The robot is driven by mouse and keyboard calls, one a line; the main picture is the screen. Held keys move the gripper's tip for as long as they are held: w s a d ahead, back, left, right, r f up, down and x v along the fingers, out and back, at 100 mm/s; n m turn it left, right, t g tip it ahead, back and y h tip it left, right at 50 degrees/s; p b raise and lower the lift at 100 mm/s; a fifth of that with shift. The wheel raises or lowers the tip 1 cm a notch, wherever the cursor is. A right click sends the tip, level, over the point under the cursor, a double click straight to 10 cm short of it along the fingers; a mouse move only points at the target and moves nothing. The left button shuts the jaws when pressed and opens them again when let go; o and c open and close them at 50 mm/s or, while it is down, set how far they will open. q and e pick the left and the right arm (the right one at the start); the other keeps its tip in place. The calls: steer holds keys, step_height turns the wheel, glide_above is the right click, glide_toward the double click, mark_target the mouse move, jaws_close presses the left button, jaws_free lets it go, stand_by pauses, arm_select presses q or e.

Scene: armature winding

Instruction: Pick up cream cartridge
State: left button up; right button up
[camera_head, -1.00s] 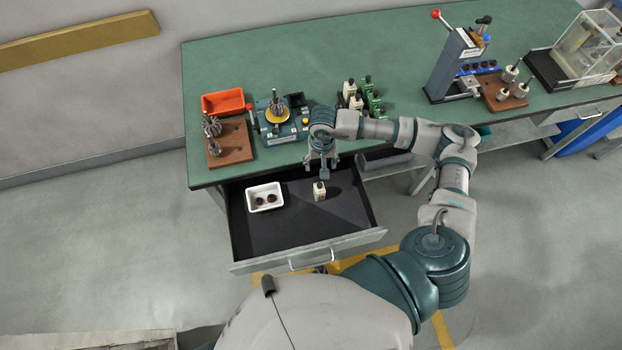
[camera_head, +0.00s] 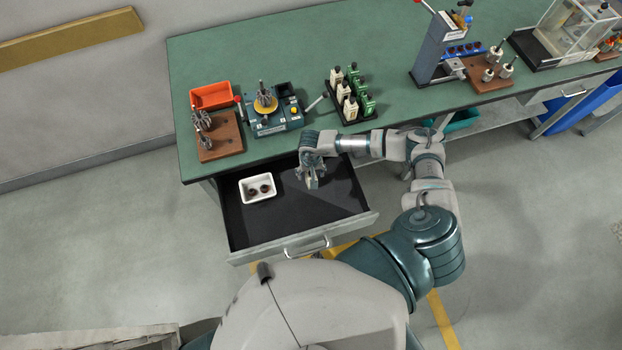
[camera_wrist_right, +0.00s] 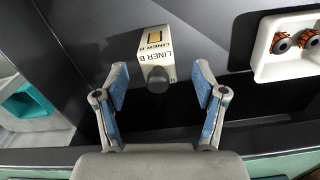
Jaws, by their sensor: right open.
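A cream cartridge with a dark cap (camera_wrist_right: 156,52) stands in the open drawer (camera_head: 262,222); its label reads "LINER B" in the right wrist view. In the head view this cream cartridge (camera_head: 312,183) is mostly hidden by my right gripper (camera_head: 309,177). The right gripper is open and points down into the drawer over the cartridge. In the right wrist view the right gripper's blue-padded fingers (camera_wrist_right: 161,82) stand apart on either side of the cartridge's capped end, with gaps visible. I cannot tell how deep they reach along it. My left gripper is not in view.
A white tray (camera_head: 243,193) with two dark, copper-wound parts lies left in the drawer. On the green bench (camera_head: 290,50) stand a rack (camera_head: 335,108) of cream and green cartridges, a winding device (camera_head: 272,126), an orange bin (camera_head: 211,96) and a brown block (camera_head: 220,147).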

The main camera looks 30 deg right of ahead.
step_height(320, 180, down, 2)
steer(key=shift+d, duration=0.1)
jaws_close()
step_height(320, 180, up, 10)
steer(key=shift+w+r, duration=0.1)
stand_by(0.6)
